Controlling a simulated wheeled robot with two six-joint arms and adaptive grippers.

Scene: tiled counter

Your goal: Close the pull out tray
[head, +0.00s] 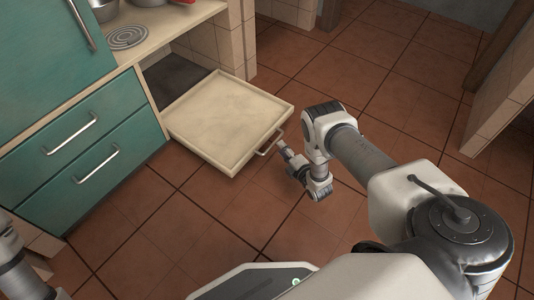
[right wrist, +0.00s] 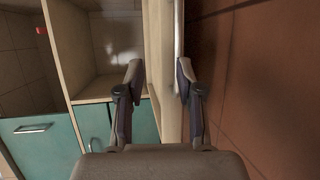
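The pull out tray (head: 215,122) is a shallow cream tray with a raised rim, extended from the low opening beside the teal drawers. Its metal handle (head: 268,143) is on the front edge. My right gripper (head: 281,145) is at the tray's front, close by the handle; contact cannot be told. In the right wrist view its two fingers (right wrist: 160,78) are spread apart, with the tray's pale edge (right wrist: 169,60) running beyond the gap. Nothing is clearly held between them. My left arm shows only at the lower left edge of the head view, its gripper out of sight.
Teal drawers (head: 85,150) with bar handles stand left of the tray, under a counter (head: 158,32) with a round coiled trivet (head: 127,37) and bowls. A tiled wall end (head: 222,42) stands behind the tray. Brown floor tiles (head: 350,65) lie open to the right.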

